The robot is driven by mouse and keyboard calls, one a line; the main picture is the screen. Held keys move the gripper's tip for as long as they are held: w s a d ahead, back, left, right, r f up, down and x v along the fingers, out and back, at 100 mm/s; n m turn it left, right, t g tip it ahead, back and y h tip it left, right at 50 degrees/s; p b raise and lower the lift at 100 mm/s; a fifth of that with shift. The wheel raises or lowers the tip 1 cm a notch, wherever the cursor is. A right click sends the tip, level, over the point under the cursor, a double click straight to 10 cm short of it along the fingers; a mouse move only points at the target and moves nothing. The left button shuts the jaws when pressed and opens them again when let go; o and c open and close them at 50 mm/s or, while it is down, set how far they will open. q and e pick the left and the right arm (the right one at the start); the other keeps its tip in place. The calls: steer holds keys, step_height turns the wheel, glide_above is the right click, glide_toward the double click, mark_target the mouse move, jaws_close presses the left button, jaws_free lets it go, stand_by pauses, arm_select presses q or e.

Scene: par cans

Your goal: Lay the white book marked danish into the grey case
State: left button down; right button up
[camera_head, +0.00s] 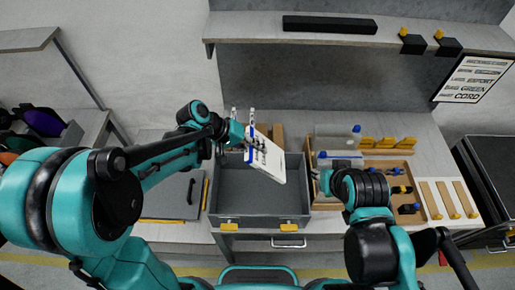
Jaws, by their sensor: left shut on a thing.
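The white book (269,157) with dark lettering on its cover is tilted in the air above the grey case; the lettering is too small to read surely. My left gripper (247,137) is shut on the book at its upper left edge. The grey case (228,203) stands open on the bench below, with yellow latches on its front, and its visible inside is empty. The book hides part of the case's back. My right gripper (325,181) is by the case's right side; its fingers are small and partly hidden by its arm.
A wooden tray (386,162) with small parts and a clear box (338,139) are right of the case. A grey panel (170,195) lies to its left. A shelf (350,35) with a black bar hangs above the back. Wooden strips (447,199) lie far right.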

arm_select(q)
step_height(320, 180, down, 23)
steer(key=b, duration=1.9)
steer(key=shift+d+f+b, duration=0.15)
steer(key=shift+f+b, duration=0.05)
steer(key=shift+b, duration=0.15)
steer(key=c, duration=1.4)
jaws_free()
steer(key=shift+r, duration=0.1)
steer(key=v, duration=1.2)
